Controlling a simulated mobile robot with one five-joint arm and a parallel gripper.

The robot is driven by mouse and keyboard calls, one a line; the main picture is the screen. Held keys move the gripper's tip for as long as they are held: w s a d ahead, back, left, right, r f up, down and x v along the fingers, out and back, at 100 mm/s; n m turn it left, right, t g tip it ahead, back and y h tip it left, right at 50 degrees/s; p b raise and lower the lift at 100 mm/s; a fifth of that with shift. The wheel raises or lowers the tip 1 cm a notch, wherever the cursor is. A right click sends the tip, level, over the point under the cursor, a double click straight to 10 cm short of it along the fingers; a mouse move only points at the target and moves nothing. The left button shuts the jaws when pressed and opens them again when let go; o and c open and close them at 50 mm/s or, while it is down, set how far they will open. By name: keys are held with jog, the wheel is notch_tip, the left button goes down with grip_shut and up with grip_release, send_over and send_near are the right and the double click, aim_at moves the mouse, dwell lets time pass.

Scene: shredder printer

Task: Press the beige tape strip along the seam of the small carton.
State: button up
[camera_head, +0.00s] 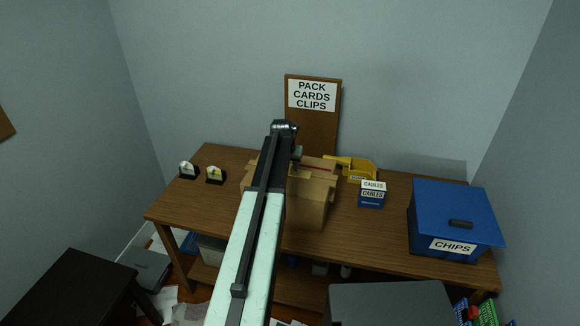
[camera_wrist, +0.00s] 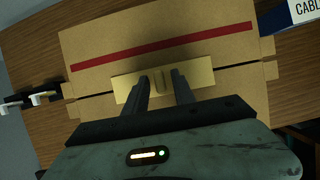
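The small carton (camera_head: 308,208) stands on the wooden table, partly hidden behind my arm. In the wrist view the carton's top (camera_wrist: 90,45) carries a red stripe and a dark seam (camera_wrist: 95,93). The beige tape strip (camera_wrist: 201,76) lies over the middle of the seam, roughly along it. A small raised tab stands at the strip's centre. My gripper (camera_wrist: 160,77) is over the strip, its two fingers apart on either side of the tab with gaps showing. I cannot tell whether the fingertips touch the strip. My gripper also shows in the head view (camera_head: 293,153).
A yellow tape dispenser (camera_head: 360,168) and a blue-white CABLES box (camera_head: 371,194) stand right of the carton. A blue CHIPS bin (camera_head: 455,215) is at the table's right end. Two small dark holders (camera_head: 215,176) sit at left. A sign board (camera_head: 312,110) stands behind.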

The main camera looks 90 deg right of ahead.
jog(key=shift+r, duration=0.1)
jog(key=s+p+v, duration=0.1)
jog(key=p+v, duration=0.6)
jog(key=shift+w+r, duration=0.3)
jog(key=shift+w, duration=0.2)
jog(key=shift+a, duration=0.15)
